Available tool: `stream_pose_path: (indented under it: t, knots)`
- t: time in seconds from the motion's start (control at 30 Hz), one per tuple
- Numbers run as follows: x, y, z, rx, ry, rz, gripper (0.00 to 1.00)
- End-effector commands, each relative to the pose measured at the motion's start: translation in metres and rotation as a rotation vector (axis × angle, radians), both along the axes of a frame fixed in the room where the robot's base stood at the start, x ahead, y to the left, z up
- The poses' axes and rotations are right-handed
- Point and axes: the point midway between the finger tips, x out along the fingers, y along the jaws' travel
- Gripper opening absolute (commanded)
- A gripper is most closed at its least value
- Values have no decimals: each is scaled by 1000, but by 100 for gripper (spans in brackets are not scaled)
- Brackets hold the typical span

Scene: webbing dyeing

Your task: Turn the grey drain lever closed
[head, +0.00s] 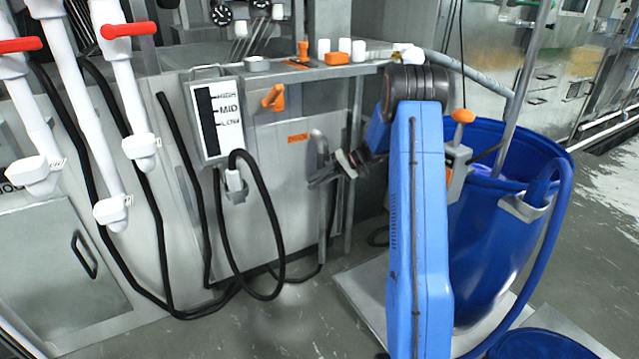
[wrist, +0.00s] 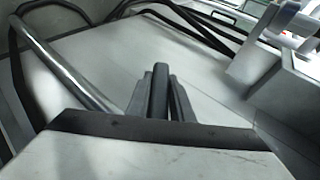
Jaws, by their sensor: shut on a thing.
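The grey drain lever (head: 318,141) stands roughly upright in front of the steel tank's front panel, right of centre in the head view's left half. Its rounded upper end shows above my gripper (head: 320,178). My gripper reaches in from the right and its fingers are closed around the lever's lower part. In the wrist view, the dark grey lever (wrist: 160,80) sits between the two fingers of my gripper (wrist: 160,102). The lever's pivot and any drain valve behind my fingers are hidden.
A level gauge (head: 213,120) marked HIGH, MID and LOW hangs left of the lever. A black hose (head: 281,240) loops below. White pipes with red handles (head: 129,29) stand left; a blue barrel (head: 500,230) stands right.

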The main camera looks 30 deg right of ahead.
Motion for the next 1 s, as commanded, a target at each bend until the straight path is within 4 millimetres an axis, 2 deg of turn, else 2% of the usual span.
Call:
stream_pose_path:
  t: [0.3,0.73,0.77,0.8,1.0]
  knots:
    - [0,3,5,80,4,-2,0]
    - [0,3,5,86,5,-1,0]
    - [0,3,5,86,5,-1,27]
    - [0,3,5,86,5,-1,37]
    - [0,3,5,86,4,-1,39]
